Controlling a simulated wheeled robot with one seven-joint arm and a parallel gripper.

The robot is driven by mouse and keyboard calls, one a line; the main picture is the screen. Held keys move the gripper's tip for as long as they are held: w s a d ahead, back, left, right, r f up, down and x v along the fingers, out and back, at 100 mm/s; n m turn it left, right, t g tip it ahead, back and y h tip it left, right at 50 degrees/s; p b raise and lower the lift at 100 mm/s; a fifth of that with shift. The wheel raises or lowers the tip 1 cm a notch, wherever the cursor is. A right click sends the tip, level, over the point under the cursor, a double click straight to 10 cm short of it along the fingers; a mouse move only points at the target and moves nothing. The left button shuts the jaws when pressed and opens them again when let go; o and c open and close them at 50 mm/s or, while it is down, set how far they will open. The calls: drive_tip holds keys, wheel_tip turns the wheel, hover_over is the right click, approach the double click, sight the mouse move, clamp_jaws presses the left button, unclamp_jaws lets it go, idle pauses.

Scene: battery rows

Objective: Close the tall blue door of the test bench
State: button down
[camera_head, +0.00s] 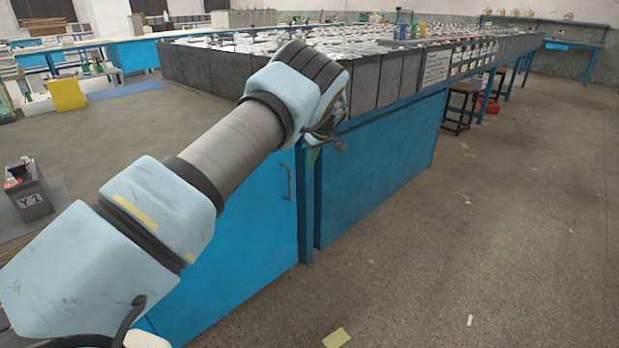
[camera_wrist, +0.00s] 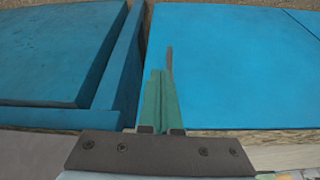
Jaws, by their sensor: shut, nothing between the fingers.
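The tall blue door (camera_head: 245,235) of the test bench (camera_head: 372,185) stands upright at the lower left in the head view, partly behind my arm. Its dark bar handle (camera_head: 287,181) is near its right edge, next to a blue post. In the wrist view the door (camera_wrist: 235,65) fills the right side, and the handle (camera_wrist: 169,62) shows just past my fingertips. A narrow gap lies between door and post. How far open the door is, I cannot tell. My gripper (camera_head: 326,140) is shut and empty at the bench corner; the wrist view shows its green fingers (camera_wrist: 158,88) together. Contact with the door is unclear.
Dark batteries (camera_head: 365,88) line the bench top beside my wrist. A fixed blue panel (camera_wrist: 55,50) and the post (camera_wrist: 121,65) are left in the wrist view. The floor (camera_head: 480,230) to the right is mostly clear, with stools (camera_head: 460,105) farther back.

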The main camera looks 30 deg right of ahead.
drive_tip(key=v, duration=1)
drive_tip(key=shift+w+d+b, duration=0.15)
drive_tip(key=shift+d+b, duration=0.05)
drive_tip(key=shift+b, duration=0.15)
drive_tip(key=w+a+r+g, duration=0.1)
drive_tip(key=w+a, duration=0.2)
drive_tip(key=a, duration=0.6)
drive_tip(key=w+a+r+g, duration=0.1)
drive_tip(key=w+a, duration=0.1)
drive_tip(key=a, duration=0.6)
drive_tip(key=s+a+r, duration=0.1)
drive_tip(key=s+a, duration=0.3)
drive_tip(key=a, duration=1.3)
drive_tip(key=s+a+m+h, duration=0.1)
drive_tip(key=s+a+m, duration=0.1)
drive_tip(key=s+a, duration=0.8)
drive_tip(key=s+a+m, duration=0.1)
drive_tip(key=s+a, duration=0.6)
drive_tip(key=s, duration=0.5)
drive_tip(key=w+p+v, duration=0.2)
drive_tip(key=p+v, duration=1)
drive_tip(key=p, duration=0.1)
drive_tip(key=shift+w+r+g, duration=0.35)
drive_tip(key=shift+w+g, duration=0.05)
